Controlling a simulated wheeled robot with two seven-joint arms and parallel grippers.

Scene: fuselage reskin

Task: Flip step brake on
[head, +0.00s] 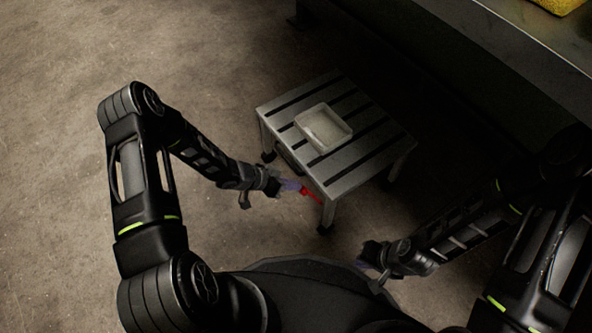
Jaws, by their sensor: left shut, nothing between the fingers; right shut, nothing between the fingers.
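A low grey slatted step (345,168) stands on the floor in the middle of the head view. A small red part (311,194), which looks like the brake lever, shows at the step's near left corner, beside the leg. My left gripper (292,186) is shut and empty, with its fingertips right beside the red part; I cannot tell whether they touch it. My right gripper (364,263) is shut and empty, low in front of the step and apart from it.
A pale open tray (323,128) sits on top of the step. A dark bench (480,60) with a metal top edge stands behind and to the right, with a yellow object (558,4) on it. The concrete floor (60,180) to the left is clear.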

